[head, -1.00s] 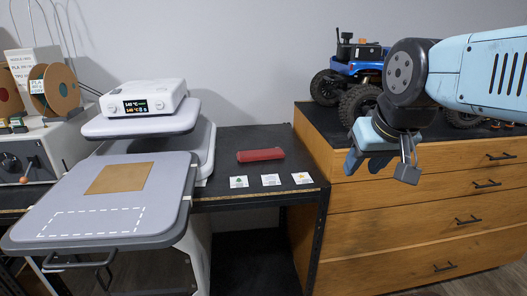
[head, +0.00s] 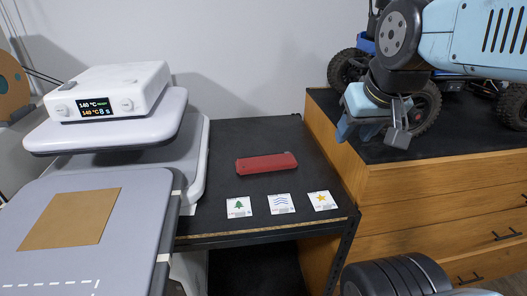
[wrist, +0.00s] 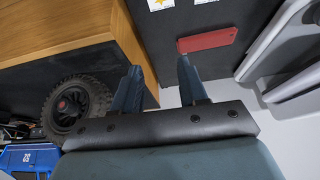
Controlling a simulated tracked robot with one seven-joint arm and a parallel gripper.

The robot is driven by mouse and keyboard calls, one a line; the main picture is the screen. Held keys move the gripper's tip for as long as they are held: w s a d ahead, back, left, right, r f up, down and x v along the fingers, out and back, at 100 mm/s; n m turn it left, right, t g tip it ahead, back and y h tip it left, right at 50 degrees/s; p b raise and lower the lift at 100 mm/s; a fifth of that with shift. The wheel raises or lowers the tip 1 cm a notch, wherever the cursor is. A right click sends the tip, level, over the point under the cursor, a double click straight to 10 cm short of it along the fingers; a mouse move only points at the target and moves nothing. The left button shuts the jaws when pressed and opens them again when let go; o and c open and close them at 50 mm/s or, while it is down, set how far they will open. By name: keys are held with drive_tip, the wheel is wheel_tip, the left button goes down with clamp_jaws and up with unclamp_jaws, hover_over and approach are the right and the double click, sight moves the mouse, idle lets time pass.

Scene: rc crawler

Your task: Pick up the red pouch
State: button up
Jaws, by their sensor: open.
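The red pouch (head: 266,163) lies flat on the black table (head: 222,218), behind a row of white cards, in the head view. It also shows near the top of the wrist view (wrist: 207,41), beyond my fingertips and to their right. My gripper (head: 372,132) is open and empty in the head view, to the right of the pouch and above it, in front of the wooden cabinet's top. In the wrist view its two fingers (wrist: 160,78) are spread with nothing between them. The pouch is clear of the gripper and fully visible in the head view.
Three cards, tree (head: 239,207), waves (head: 281,204) and star (head: 322,201), lie along the table's front. A white heat press (head: 110,90) stands at left. The wooden cabinet (head: 420,195) bears a blue crawler (head: 350,62) at right. The tabletop around the pouch is clear.

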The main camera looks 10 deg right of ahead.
sight(267, 160)
drive_tip(key=shift+w+a, duration=0.1)
drive_tip(key=shift+w, duration=0.1)
